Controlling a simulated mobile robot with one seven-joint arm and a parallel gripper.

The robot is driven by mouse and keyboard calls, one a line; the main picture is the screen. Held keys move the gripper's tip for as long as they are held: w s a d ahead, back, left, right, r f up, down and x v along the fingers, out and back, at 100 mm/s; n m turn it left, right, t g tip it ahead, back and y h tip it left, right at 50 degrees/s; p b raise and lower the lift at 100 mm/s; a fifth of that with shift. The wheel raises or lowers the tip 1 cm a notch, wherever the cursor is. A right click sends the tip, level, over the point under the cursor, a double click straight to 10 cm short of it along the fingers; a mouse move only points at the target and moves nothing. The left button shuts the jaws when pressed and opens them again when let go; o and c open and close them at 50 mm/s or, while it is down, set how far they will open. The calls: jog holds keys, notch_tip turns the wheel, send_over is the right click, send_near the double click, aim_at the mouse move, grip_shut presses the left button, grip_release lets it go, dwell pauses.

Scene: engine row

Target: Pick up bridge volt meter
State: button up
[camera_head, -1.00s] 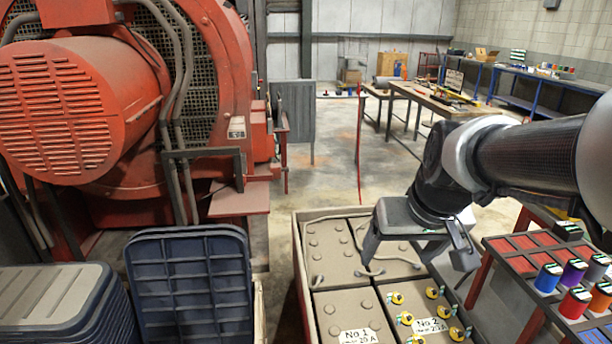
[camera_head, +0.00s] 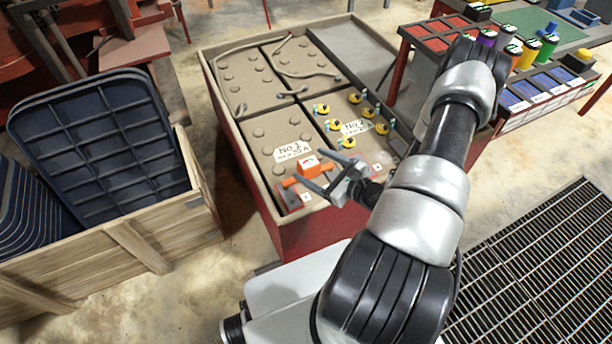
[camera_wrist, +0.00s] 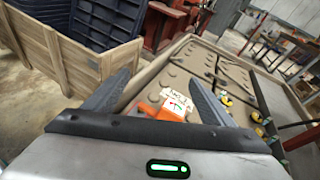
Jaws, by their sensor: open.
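The bridge volt meter is a small orange device with a white dial (camera_head: 309,167) on the near left battery, in front of the "No 1" label. Orange arms reach out from its sides. In the wrist view the orange meter (camera_wrist: 172,108) lies between and beyond my two fingers. My gripper (camera_head: 318,172) is open, its fingers pointing left toward the meter in the head view. Its fingers overlap the meter's right side there, and I cannot tell whether they touch it. In the wrist view my gripper (camera_wrist: 158,92) holds nothing.
The meter sits in a red-sided battery tray (camera_head: 262,190) with several battery blocks. Yellow-capped cells (camera_head: 348,142) stand to its right. A wooden crate (camera_head: 130,240) with dark blue panels is at left. A rack of coloured cans (camera_head: 505,37) and a floor grating (camera_head: 550,270) lie right.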

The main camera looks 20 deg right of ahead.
aim_at(312, 170)
jog(key=s+d+f+m+h+b, duration=0.1)
jog(key=s+d+f+m+h, duration=0.15)
jog(key=f, duration=0.25)
jog(key=s+d+f+m+h, duration=0.1)
jog(key=s+f+m+h, duration=0.1)
jog(key=f+m+h, duration=0.3)
jog(key=w+f+b, duration=0.1)
jog(key=w, duration=0.2)
jog(key=w+f+n+y+b, duration=0.1)
jog(key=w+f, duration=0.1)
jog(key=w, duration=0.2)
jog(key=w+f+y, duration=0.1)
jog(key=w, duration=0.2)
jog(key=shift+w+f+n+b, duration=0.25)
jog(key=shift+w+f+b, duration=0.05)
jog(key=shift+b, duration=0.1)
jog(key=shift+r+b+x, duration=0.15)
jog(key=shift+b+x, duration=0.35)
jog(key=shift+x, duration=1.1)
jog(key=shift+r+b+x, duration=0.15)
jog(key=shift+b+x, duration=0.35)
jog(key=shift+x, duration=1.05)
jog(key=shift+d, duration=0.1)
